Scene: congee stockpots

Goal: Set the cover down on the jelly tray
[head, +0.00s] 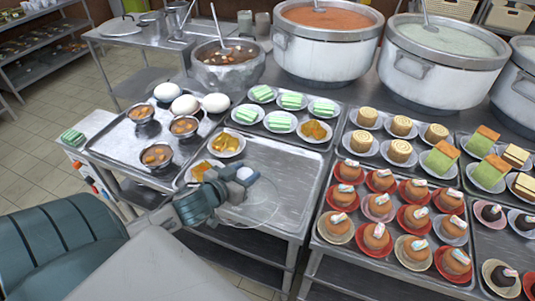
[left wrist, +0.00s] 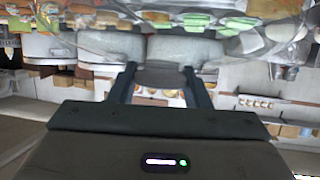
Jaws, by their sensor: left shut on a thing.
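My left gripper (head: 240,184) is shut on a clear, round cover (head: 262,212) and holds it over the front part of a metal tray (head: 285,166). The cover is see-through, so its rim is hard to follow, and I cannot tell whether it touches the tray. The tray carries plates of green slabs (head: 280,121) and amber pieces (head: 315,130) toward the back, and its front is mostly bare. In the left wrist view the two dark fingers (left wrist: 160,85) have a grey part between them. My right gripper is not in view.
A tray at left holds metal bowls (head: 157,156) and white lidded bowls (head: 215,102). A tray of brown buns on red and pale saucers (head: 376,237) lies to the right. Large stockpots (head: 328,50) and a smaller soup pot (head: 228,70) stand behind.

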